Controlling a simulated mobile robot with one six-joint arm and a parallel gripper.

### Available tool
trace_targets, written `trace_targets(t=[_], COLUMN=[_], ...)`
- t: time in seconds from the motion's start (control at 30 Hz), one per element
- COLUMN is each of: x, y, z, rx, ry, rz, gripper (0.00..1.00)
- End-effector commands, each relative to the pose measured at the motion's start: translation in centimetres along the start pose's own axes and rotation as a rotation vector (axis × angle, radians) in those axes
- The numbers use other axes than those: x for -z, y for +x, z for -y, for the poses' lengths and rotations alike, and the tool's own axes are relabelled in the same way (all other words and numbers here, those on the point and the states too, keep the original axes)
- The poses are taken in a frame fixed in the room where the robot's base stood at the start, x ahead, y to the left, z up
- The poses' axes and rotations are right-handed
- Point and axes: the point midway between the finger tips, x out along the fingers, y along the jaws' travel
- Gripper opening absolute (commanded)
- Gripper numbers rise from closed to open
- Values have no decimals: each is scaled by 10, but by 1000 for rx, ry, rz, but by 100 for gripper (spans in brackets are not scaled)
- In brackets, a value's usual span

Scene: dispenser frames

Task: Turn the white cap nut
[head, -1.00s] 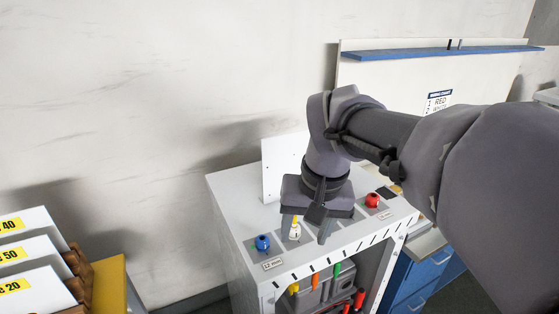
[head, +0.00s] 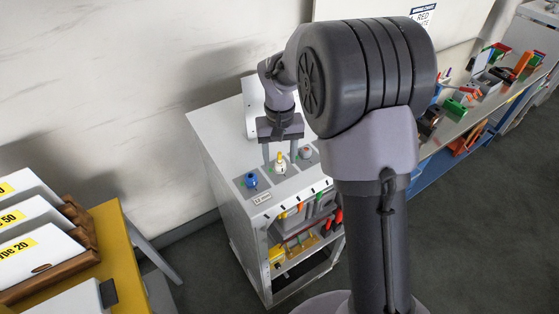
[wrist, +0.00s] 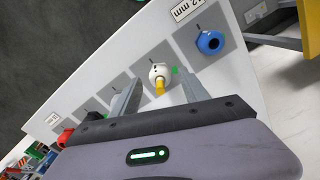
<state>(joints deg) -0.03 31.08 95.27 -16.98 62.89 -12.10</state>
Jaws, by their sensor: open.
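The white cap nut (head: 280,168) stands on a grey pad on top of the white cabinet, with a yellow part on it. It also shows in the wrist view (wrist: 158,71), with the yellow part toward my gripper. My gripper (head: 280,161) is over the nut, pointing down. In the wrist view my gripper (wrist: 159,80) is open, with one finger on each side of the nut. Clear gaps show between the nut and both fingers, so they do not appear to touch it. A small green mark lies on the pad beside the nut.
A blue nut (head: 251,180) stands beside the white one, and a greyish nut (head: 305,152) on the other side. A red nut (wrist: 66,136) is partly hidden by my gripper. An upright white panel (head: 250,110) rises at the cabinet's back. Tools hang below the front edge.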

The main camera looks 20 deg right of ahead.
Motion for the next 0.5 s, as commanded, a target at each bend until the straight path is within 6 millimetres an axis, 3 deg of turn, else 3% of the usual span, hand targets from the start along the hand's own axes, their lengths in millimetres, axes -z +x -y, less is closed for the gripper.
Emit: trace_targets(t=[0.13, 0.4, 0.5], x=[0, 0, 0], y=[12, 14, 14], z=[0, 0, 0], rx=[-1, 0, 0], ry=[-1, -1, -1], rz=[-1, -1, -1], gripper=[53, 53, 33])
